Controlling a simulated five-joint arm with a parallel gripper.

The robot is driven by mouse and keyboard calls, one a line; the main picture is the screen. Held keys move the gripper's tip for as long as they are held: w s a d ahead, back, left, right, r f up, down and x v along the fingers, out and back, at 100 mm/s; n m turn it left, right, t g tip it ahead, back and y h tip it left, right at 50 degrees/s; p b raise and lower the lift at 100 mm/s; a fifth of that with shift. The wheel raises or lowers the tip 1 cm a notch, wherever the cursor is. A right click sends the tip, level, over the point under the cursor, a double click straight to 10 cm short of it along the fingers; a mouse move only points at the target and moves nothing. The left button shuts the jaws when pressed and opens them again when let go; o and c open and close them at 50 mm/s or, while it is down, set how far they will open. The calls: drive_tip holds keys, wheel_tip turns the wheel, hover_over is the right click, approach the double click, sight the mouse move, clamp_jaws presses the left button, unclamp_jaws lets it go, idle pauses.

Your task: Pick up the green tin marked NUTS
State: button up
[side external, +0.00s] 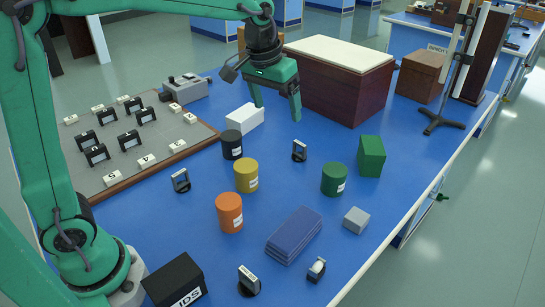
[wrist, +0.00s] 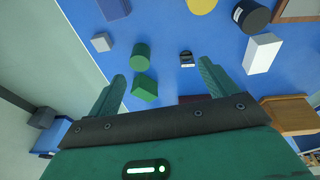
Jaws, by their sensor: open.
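The green tin (side external: 334,179) stands upright on the blue bench, right of centre in the side view. A small pale label shows on its side, too small to read. In the wrist view the tin (wrist: 141,52) lies beyond the fingertips, nearer the left finger. My gripper (side external: 278,108) is open and empty above the bench, up and left of the tin in the side view and apart from it. Its two fingers also show in the wrist view (wrist: 161,70).
A green box (side external: 371,156) stands close to the tin's right. A small black stand (side external: 299,151) is to its left. Yellow (side external: 246,176), orange (side external: 229,212) and black (side external: 232,145) tins stand further left. Blue books (side external: 294,235) and a grey block (side external: 356,220) lie in front. A large wooden case (side external: 345,98) is behind.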

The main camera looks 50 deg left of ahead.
drive_tip(key=w+d+f+g, duration=0.1)
drive_tip(key=w+d+f, duration=0.3)
drive_tip(key=w+f, duration=0.3)
drive_tip(key=n+g, duration=0.1)
hover_over(335, 169)
drive_tip(key=f, duration=0.8)
drive_tip(key=shift+s+a+f, duration=0.1)
drive_tip(key=shift+a+f, duration=0.05)
drive_tip(key=shift+a, duration=0.05)
drive_tip(key=shift+w+d+f+g, duration=0.2)
drive_tip(key=shift+f+g, duration=0.1)
drive_tip(key=shift+f, duration=4.15)
drive_tip(key=c, duration=1.2)
drive_tip(key=shift+r, duration=0.2)
